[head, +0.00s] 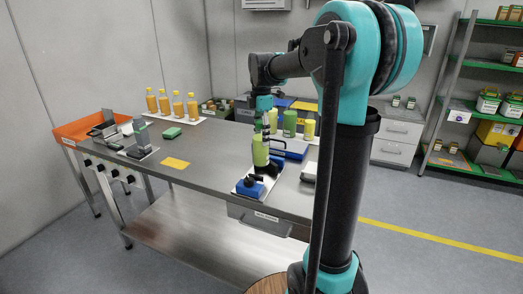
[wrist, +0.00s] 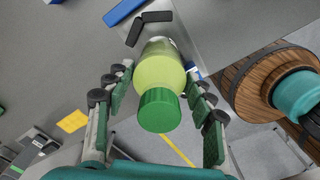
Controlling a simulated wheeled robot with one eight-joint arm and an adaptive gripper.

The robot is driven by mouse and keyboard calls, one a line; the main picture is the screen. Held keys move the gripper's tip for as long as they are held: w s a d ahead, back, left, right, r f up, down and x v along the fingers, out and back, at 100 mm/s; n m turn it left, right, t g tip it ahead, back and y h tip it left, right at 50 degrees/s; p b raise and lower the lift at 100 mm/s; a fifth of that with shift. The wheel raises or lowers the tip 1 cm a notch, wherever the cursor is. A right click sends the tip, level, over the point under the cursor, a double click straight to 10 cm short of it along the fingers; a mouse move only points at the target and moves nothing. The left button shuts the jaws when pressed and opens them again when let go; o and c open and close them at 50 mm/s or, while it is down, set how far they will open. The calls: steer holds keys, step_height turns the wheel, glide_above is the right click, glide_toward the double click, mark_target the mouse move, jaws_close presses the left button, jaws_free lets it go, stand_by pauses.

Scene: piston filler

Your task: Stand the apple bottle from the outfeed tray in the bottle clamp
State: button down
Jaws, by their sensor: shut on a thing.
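The apple bottle (wrist: 158,72), pale green with a dark green cap (wrist: 159,110), is between the fingers of my gripper (wrist: 160,78), which is shut on it. In the head view the bottle (head: 260,151) is upright below my gripper (head: 262,132), over or at the bottle clamp. The clamp, with a blue block (head: 250,187) and black parts on a white plate, is at the table's front edge. Black jaws (wrist: 146,22) of it show beyond the bottle in the wrist view. Whether the bottle's base touches the plate is hidden.
Several orange bottles (head: 178,106) stand on a white strip at the back left. Green and yellow-green bottles (head: 290,123) stand behind my gripper, near a blue device (head: 290,148). A yellow card (head: 175,163) lies on the grey table (head: 215,150), whose middle is mostly clear.

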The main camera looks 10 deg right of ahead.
mark_target(261, 122)
steer(key=shift+f, duration=3)
steer(key=c, duration=0.6)
jaws_free()
steer(key=shift+f, duration=0.1)
step_height(261, 122, up, 12)
steer(key=shift+r, duration=0.15)
